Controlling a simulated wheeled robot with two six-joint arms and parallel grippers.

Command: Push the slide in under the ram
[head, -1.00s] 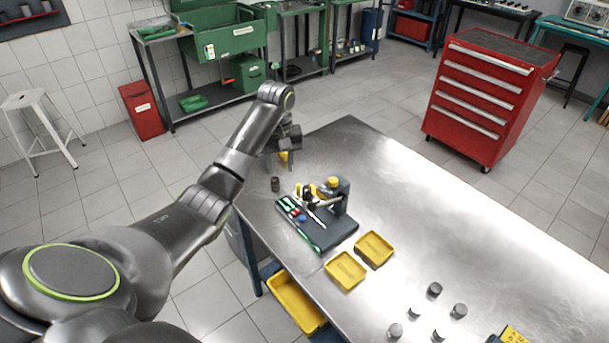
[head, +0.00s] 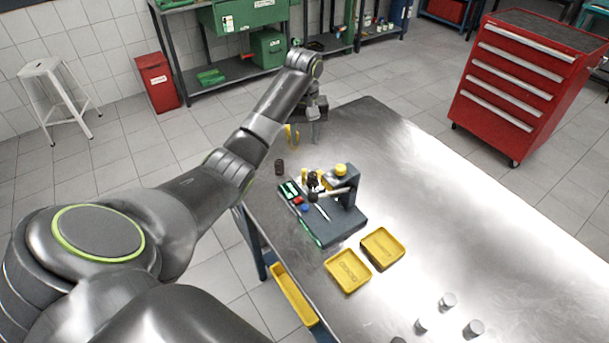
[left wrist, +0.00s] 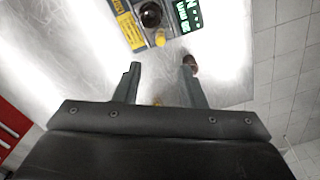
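A dark press fixture (head: 350,195) stands on the table with a yellow cap (head: 341,169) at its top. I cannot clearly tell the slide from these parts. My left gripper (left wrist: 159,72) is open and empty, apart from the fixture, near the table's far left edge. My right gripper is out of view.
A small dark cylinder (head: 279,167) stands near the table's left edge; it appears by a finger in the left wrist view (left wrist: 191,66). Two yellow trays (head: 348,271) (head: 383,249) lie in front of the fixture. Metal cylinders (head: 473,329) stand farther right. The table's right side is clear.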

